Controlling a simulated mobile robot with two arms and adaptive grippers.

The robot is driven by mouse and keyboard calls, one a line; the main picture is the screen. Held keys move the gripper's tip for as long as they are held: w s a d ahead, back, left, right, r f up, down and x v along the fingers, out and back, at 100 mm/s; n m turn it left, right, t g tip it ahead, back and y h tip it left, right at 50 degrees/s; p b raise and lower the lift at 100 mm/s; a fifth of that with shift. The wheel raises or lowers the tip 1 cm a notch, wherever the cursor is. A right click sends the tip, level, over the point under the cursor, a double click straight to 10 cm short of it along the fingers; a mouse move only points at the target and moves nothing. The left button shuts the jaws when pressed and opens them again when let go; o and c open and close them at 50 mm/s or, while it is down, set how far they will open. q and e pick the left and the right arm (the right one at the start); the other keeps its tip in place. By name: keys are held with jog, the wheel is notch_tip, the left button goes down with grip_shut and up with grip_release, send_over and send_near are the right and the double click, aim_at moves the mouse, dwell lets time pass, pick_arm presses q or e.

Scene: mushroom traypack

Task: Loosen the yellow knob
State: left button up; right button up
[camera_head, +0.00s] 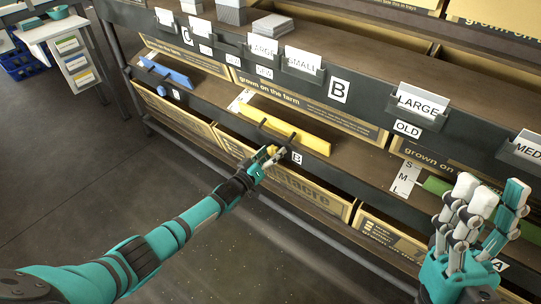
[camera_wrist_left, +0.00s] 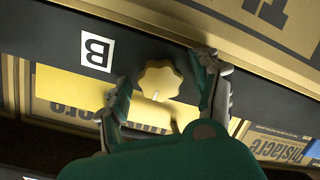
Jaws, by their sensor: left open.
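The yellow knob (camera_wrist_left: 160,80) is a scalloped knob on the dark shelf rail, beside the white "B" label (camera_wrist_left: 97,52) in the left wrist view. My left gripper (camera_wrist_left: 170,88) is open, with its fingers apart on either side of the knob. Any contact between fingers and knob cannot be told. In the head view my left gripper (camera_head: 270,156) is at the rail near the "B" label (camera_head: 297,157), and it covers most of the knob. My right gripper (camera_head: 492,200) is raised at the lower right, with its fingers spread and empty.
A yellow bar (camera_head: 300,137) lies on the shelf above the rail, with a blue bar (camera_head: 165,73) to its left and a green one (camera_head: 437,187) to its right. Cardboard boxes (camera_head: 310,194) fill the lower shelf. The floor (camera_head: 60,170) at left is clear.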

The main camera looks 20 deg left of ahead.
pick_arm(q)
jog(key=v, duration=1.2)
